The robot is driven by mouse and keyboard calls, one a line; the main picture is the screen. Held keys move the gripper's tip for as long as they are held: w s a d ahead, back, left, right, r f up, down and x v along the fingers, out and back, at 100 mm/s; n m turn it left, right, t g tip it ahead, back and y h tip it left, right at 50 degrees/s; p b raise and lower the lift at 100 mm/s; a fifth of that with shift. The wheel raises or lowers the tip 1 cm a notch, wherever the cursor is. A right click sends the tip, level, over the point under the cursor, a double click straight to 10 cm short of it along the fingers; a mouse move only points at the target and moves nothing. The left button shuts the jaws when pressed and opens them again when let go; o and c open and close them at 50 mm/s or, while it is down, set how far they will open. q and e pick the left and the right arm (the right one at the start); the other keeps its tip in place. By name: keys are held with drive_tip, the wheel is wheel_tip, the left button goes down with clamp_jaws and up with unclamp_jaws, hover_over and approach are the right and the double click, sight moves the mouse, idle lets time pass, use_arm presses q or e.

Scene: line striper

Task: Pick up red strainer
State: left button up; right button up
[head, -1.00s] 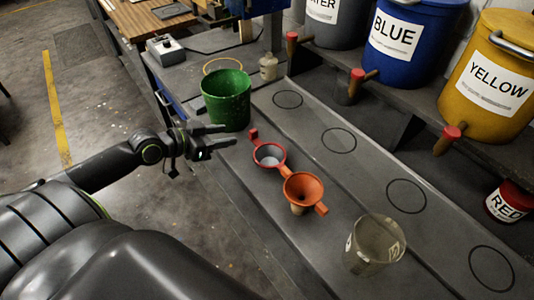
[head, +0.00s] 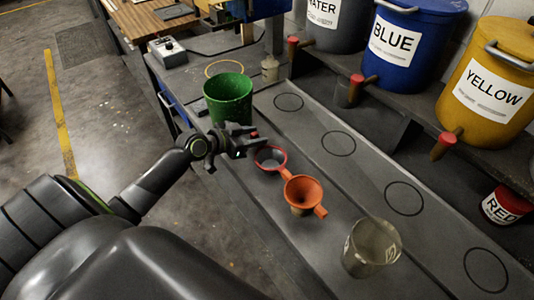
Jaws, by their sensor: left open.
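The left gripper is open, just to the upper left of the ring, and partly hides the tab. I cannot tell whether the fingers touch it. My right gripper is not in view.
A green bucket (head: 228,100) stands just behind the left gripper. A clear beaker (head: 371,248) stands at the front right. Blue (head: 400,42) and yellow (head: 489,80) barrels with red taps line the shelf on the right. The bench strip with drawn circles is clear.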

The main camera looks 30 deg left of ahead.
use_arm(q)
drive_tip(key=shift+x, duration=1.2)
drive_tip(key=shift+c, duration=0.4)
clamp_jaws()
